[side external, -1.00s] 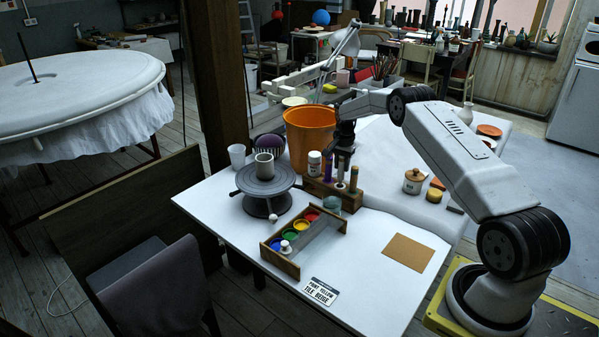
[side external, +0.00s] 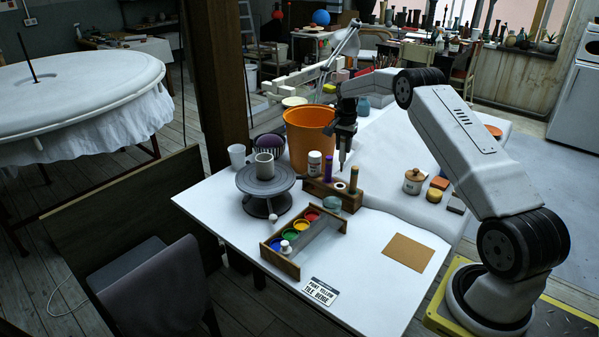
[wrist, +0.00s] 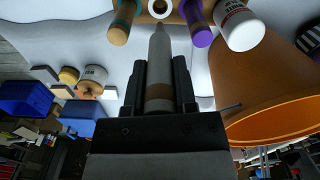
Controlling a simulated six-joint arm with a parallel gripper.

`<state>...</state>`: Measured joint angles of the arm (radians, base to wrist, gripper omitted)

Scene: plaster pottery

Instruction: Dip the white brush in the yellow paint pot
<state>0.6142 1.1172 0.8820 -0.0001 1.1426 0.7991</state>
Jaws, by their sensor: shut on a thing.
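My gripper (side external: 345,137) is shut on a pale brush (side external: 342,160), which hangs upright above the wooden brush holder (side external: 318,193). In the wrist view my gripper (wrist: 159,85) has the pale brush (wrist: 159,62) between its fingers; the brush has a brown band and a narrow tip. A white-rimmed ring (side external: 340,186) sits empty on the holder, between other brushes with a purple handle (side external: 328,168) and a tan end (side external: 354,177). The yellow paint pot (side external: 301,226) stands in a wooden tray, between the red (side external: 311,216) and green (side external: 291,234) pots.
A large orange bucket (side external: 307,135) stands left of my gripper. A white-lidded jar (side external: 314,163), a banding wheel (side external: 265,180) with a grey cup, and a glass jar (side external: 331,204) are near the holder. A brown board (side external: 409,252) and a sign (side external: 319,291) lie at the front.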

